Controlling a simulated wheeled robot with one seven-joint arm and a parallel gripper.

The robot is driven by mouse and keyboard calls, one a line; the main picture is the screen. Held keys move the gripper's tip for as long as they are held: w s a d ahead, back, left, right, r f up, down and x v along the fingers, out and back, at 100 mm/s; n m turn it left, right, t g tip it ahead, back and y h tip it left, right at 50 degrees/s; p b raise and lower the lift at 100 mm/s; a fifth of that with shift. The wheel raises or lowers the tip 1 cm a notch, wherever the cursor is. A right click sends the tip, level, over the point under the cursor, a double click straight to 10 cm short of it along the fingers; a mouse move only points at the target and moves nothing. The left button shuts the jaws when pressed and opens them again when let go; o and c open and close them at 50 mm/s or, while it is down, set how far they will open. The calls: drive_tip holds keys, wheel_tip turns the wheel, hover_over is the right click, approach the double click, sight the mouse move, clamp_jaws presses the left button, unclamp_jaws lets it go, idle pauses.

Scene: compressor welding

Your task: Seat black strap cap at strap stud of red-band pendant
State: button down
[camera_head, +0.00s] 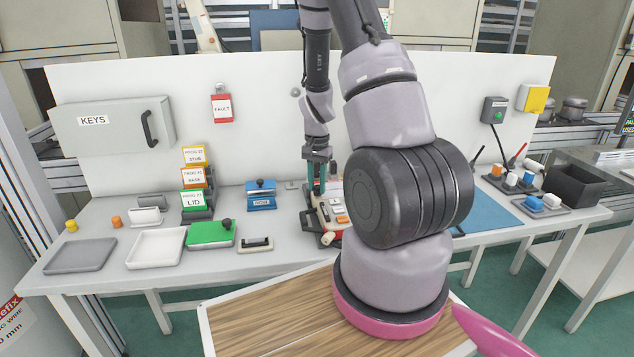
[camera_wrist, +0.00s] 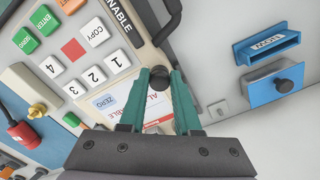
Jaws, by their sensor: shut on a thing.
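My gripper (camera_wrist: 160,76) has two green fingers closed on a small dark round piece, which looks like the black strap cap (camera_wrist: 157,84). Below the fingers in the wrist view lies a pendant (camera_wrist: 103,55) with a pale key face, a red square and green keys. I cannot make out the strap stud or a red band clearly.
A blue box (camera_head: 261,197) with a black knob stands left of the pendant. A blue mat (camera_head: 490,211) and black bin (camera_head: 578,186) are at right.

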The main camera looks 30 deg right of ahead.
drive_tip(key=shift+f, duration=0.45)
drive_tip(key=shift+f, duration=0.1)
drive_tip(key=c, duration=0.5)
unclamp_jaws()
drive_tip(key=shift+c, duration=0.2)
wheel_tip(320, 180, up, 11)
drive_tip(key=shift+f, duration=0.1)
